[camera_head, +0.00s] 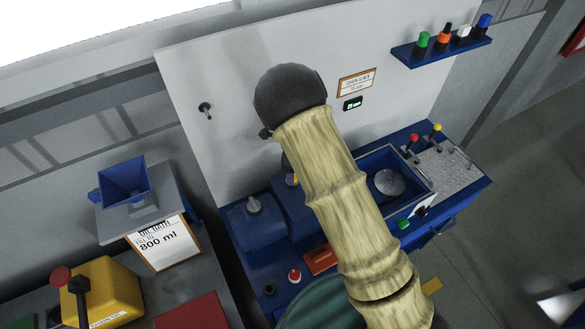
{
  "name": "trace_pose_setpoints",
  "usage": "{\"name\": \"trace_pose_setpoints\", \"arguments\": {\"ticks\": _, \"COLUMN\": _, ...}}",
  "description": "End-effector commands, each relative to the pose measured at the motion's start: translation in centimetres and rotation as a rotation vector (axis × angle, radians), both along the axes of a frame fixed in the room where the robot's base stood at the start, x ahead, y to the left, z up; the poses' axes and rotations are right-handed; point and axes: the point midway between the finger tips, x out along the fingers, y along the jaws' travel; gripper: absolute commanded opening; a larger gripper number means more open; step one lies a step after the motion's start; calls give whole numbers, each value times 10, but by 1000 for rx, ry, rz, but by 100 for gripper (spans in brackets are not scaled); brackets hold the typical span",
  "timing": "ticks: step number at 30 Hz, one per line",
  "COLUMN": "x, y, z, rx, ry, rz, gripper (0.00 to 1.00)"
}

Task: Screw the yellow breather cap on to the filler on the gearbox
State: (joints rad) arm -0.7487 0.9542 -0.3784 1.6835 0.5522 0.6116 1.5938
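My arm, in a beige sleeve with a dark rounded joint, crosses the middle of the head view and blocks much of the blue bench. My gripper cannot be made out; it is not visible past the arm. A blue housing (252,225) with a grey fitting (254,206) on top stands on the bench left of my arm. A second blue housing (290,208) beside it is partly hidden by the sleeve. A small yellowish part (292,180) shows at its top, close against the sleeve. I cannot tell whether this is the breather cap, nor which housing is the gearbox.
A blue trough (423,187) with a round grey disc is right of my arm. Red and yellow knobbed levers (414,138) stand behind. A grey back panel (215,150) rises behind the bench. A blue hopper (123,182) and yellow box (108,288) are left. Open floor is right.

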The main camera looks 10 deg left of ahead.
Motion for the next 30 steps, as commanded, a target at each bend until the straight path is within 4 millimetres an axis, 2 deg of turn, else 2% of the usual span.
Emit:
{"name": "trace_pose_setpoints", "arguments": {"ticks": 6, "x": 1, "y": 0, "z": -1, "rx": 1, "ry": -1, "rz": 260, "gripper": 71}}
{"name": "trace_pose_setpoints", "arguments": {"ticks": 19, "x": 1, "y": 0, "z": -1, "rx": 0, "ry": -1, "rz": 356, "gripper": 71}}
{"name": "trace_pose_setpoints", "arguments": {"ticks": 30, "x": 1, "y": 0, "z": -2, "rx": 2, "ry": -1, "rz": 851, "gripper": 71}}
